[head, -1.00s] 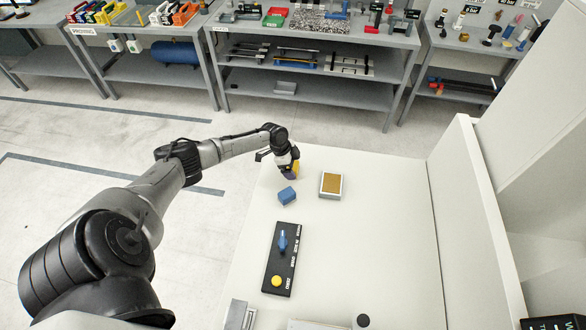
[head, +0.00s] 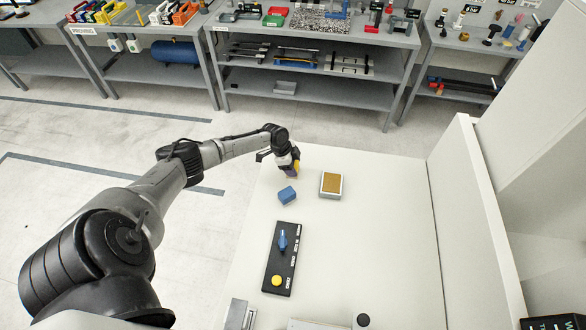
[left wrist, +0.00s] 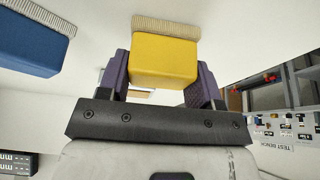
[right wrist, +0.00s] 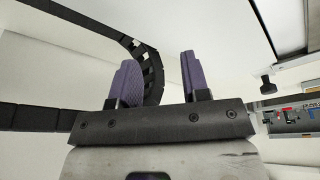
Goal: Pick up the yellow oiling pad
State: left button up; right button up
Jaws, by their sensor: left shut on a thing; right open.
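The yellow oiling pad (left wrist: 164,58) is a yellow block with a pale bristly strip along one face. It sits between the two purple fingers of my left gripper (left wrist: 164,80), which is shut on it. In the head view my left gripper (head: 291,172) is low at the table's far left corner, and only a sliver of yellow shows. I cannot tell whether the pad touches the table. A similar blue pad (head: 287,195) lies just in front, and it also shows in the left wrist view (left wrist: 30,38). My right gripper (right wrist: 158,80) is open with nothing between its fingers.
A tray with a brown top (head: 332,184) stands right of the blue pad. A black control panel (head: 279,258) with a blue knob and yellow button lies nearer. A white wall (head: 470,220) bounds the right. The table's middle right is clear.

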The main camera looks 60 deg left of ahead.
aim_at(297, 165)
pick_arm(q)
jog(key=shift+r, duration=0.5)
pick_arm(e)
jog(key=shift+f, duration=0.1)
pick_arm(q)
notch_tip(297, 165, up, 3)
jog(key=shift+f+b, duration=0.1)
jog(key=shift+b, duration=0.25)
pick_arm(e)
jog(key=shift+f, duration=0.25)
jog(key=shift+a+f+b, duration=0.15)
jog(key=shift+f+b, duration=0.25)
jog(key=shift+f, duration=0.05)
pick_arm(q)
jog(key=w+d+r, duration=0.1)
jog(key=d+r, duration=0.6)
jog(key=d, duration=0.4)
jog(key=shift+w+d, duration=0.25)
jog(key=shift+w, duration=0.15)
jog(key=shift+r, duration=0.1)
jog(key=o, duration=0.4)
jog(key=c, duration=0.3)
